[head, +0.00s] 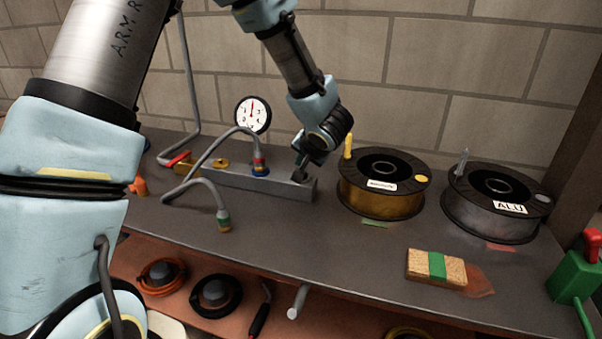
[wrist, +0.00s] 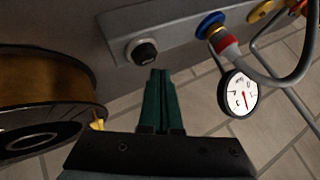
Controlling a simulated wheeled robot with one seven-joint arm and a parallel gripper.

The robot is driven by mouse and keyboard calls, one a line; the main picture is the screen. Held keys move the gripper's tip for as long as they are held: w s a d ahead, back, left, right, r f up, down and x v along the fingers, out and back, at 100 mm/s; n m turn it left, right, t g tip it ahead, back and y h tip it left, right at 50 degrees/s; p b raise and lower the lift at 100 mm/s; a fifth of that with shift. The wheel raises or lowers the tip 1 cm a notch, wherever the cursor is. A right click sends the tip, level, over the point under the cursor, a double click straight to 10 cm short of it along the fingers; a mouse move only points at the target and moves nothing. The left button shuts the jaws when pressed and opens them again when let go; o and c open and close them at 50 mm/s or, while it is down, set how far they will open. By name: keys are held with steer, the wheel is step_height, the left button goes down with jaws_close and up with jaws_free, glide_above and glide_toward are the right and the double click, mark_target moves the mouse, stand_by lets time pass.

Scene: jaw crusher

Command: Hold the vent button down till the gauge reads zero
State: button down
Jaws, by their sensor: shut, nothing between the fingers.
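The black vent button (wrist: 145,52) sits in a pale collar on the grey manifold block (wrist: 180,28). In the head view it cannot be told apart from my gripper (head: 301,170) at the right end of the block (head: 240,180). My gripper's green fingers (wrist: 159,74) are shut and empty, with their tips just short of the button in the wrist view; I cannot tell whether they touch it. The white round gauge (head: 253,115) stands behind the block, its red needle pointing up. The gauge also shows inverted in the wrist view (wrist: 239,94); its numbers are unclear.
A grey hose with a red-and-blue coupling (head: 260,166) rises from the block. A red-handled valve (head: 178,159) is at its left end. A gold wire spool (head: 381,200) stands close right of my gripper, a silver spool (head: 496,220) beyond.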

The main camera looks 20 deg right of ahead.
steer(key=shift+f, duration=0.1)
steer(key=shift+f, duration=0.3)
steer(key=shift+f, duration=0.55)
stand_by(0.7)
steer(key=shift+r, duration=0.1)
stand_by(2.8)
steer(key=shift+r+p, duration=0.9)
steer(key=shift+p, duration=0.65)
step_height(320, 180, up, 5)
steer(key=p, duration=0.6)
